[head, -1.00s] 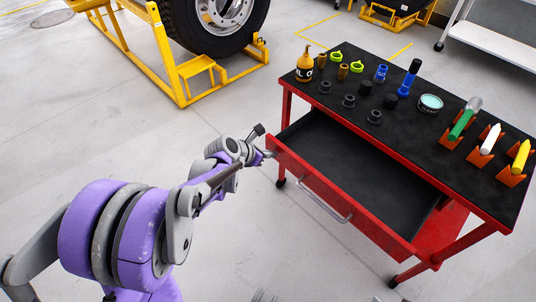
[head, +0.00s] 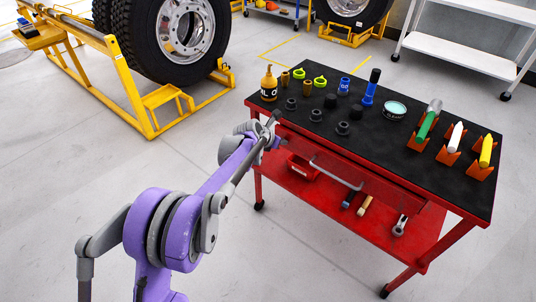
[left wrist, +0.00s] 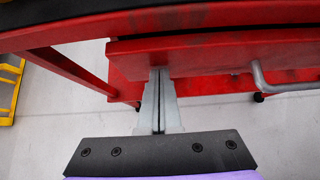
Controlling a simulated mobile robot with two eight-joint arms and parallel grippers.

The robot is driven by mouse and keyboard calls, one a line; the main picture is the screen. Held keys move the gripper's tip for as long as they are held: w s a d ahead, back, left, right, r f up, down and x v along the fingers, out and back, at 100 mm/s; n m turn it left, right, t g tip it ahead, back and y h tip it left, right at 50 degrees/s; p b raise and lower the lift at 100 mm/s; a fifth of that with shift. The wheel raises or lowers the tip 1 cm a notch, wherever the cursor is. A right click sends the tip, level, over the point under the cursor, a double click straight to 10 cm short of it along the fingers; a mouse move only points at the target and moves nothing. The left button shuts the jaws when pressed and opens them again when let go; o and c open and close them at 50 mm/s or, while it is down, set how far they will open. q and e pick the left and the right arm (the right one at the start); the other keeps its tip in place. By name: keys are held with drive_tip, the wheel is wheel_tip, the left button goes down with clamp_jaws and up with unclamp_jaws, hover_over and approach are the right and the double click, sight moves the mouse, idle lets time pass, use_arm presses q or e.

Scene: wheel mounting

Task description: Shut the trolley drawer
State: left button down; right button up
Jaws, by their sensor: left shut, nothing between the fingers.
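The red trolley (head: 455,205) stands to the right of my left arm in the head view. Its drawer front (head: 385,188) sits under the black top, and no open drawer interior shows; I cannot tell whether it is fully flush. The grey bar handle (head: 335,174) runs along the front, and it also shows at the right in the left wrist view (left wrist: 285,87). My left gripper (head: 273,124) is shut and empty at the left part of the drawer front. In the left wrist view its fingertips (left wrist: 160,72) meet the red front, seemingly touching it. My right gripper is not in view.
The trolley top holds a yellow bottle (head: 268,84), several dark sockets, a blue tool (head: 370,90), a round tin (head: 395,109) and markers in orange holders. The lower shelf carries a red bin (head: 302,167) and tools. A yellow wheel stand (head: 165,100) stands behind left.

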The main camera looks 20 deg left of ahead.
sight(286, 136)
use_arm(q)
drive_tip(key=w, duration=0.1)
drive_tip(key=w+d, duration=0.1)
drive_tip(key=w, duration=0.1)
drive_tip(key=shift+w, duration=0.1)
drive_tip(key=shift+w+r, duration=0.15)
